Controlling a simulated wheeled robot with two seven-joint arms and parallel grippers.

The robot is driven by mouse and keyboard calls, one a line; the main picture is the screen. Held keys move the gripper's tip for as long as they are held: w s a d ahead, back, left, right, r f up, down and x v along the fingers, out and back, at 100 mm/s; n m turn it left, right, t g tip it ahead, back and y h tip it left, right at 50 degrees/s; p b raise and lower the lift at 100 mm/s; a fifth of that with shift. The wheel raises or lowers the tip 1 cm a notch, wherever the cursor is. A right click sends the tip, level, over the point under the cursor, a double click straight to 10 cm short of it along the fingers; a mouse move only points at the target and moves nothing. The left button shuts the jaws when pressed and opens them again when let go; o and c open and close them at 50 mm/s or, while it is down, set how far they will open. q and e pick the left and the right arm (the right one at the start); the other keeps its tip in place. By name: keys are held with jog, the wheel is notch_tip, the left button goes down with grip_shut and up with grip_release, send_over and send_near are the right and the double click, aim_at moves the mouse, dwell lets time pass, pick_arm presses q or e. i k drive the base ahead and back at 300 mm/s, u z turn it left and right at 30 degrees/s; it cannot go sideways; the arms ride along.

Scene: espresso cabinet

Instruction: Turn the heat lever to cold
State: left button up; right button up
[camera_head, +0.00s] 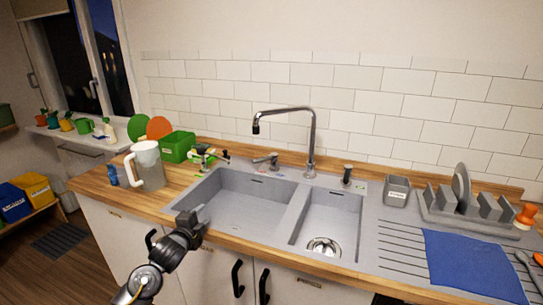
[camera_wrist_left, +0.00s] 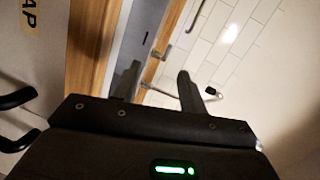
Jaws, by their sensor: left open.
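The chrome heat lever (camera_head: 267,159) sits on the back rim of the sink, left of the tall chrome faucet (camera_head: 312,140). A small metal part at the back rim in the left wrist view (camera_wrist_left: 157,54) looks like the lever, but it is too small to be sure. My left gripper (camera_head: 191,216) is open and empty over the front left edge of the sink. It is well in front of the lever and not touching it. In the left wrist view, its two fingers (camera_wrist_left: 158,85) stand apart. My right gripper is not in view.
The grey double sink (camera_head: 295,210) lies between gripper and faucet. A grey cup (camera_head: 397,190), dish rack (camera_head: 465,211) and blue cloth (camera_head: 472,265) are right. Tiled wall rises behind.

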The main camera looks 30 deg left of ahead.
aim_at(274, 155)
jog(key=i, duration=1.15)
jog(key=u, duration=0.05)
